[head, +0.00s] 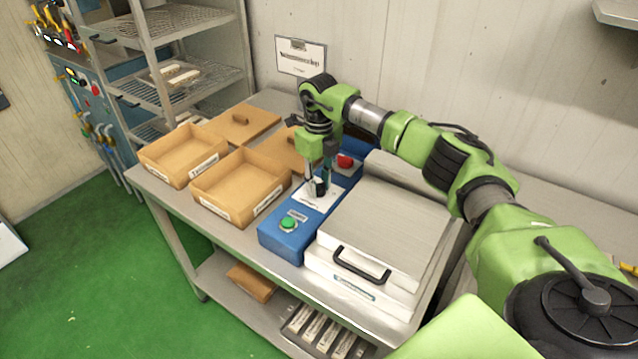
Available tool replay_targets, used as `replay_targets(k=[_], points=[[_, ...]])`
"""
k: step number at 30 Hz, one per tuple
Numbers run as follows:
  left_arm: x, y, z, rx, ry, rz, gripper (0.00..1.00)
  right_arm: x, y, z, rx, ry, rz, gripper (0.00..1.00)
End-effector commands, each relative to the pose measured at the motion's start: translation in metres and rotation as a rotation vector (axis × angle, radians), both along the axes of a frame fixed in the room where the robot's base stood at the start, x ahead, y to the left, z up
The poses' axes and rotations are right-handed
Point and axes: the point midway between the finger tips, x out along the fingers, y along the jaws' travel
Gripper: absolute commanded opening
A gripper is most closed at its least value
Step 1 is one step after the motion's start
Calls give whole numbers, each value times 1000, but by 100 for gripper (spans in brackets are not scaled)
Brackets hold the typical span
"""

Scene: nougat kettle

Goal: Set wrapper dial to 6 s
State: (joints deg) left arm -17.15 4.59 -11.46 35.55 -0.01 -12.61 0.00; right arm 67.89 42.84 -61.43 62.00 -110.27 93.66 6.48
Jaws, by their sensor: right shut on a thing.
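The wrapper's dial (320,188) is a small black knob on a white plate (308,201) on top of the blue control box (268,231). My right gripper (318,183) reaches down from above and is shut on the dial. The fingers partly cover the dial, and its setting is too small to read. A green button (289,223) is at the near end of the box and a red button (345,161) is at its far end. My left gripper is not in view.
The wrapper's silver lid (389,225) with a black handle (361,265) is right of the box. Two open brown trays (238,187) (182,156) stand to the left, with brown lids (239,123) behind. A wire rack (165,60) stands at the back left.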

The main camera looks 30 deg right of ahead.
Motion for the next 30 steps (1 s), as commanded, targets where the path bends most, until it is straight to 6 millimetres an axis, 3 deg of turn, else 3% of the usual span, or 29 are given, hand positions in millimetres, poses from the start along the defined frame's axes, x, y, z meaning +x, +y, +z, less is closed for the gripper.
replay_targets(k=[18, 30], points=[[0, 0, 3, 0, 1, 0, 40, 1, 0, 2, 0, -4, -561, 4], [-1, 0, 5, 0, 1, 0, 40, 1, 0, 2, 0, -5, -769, 4]])
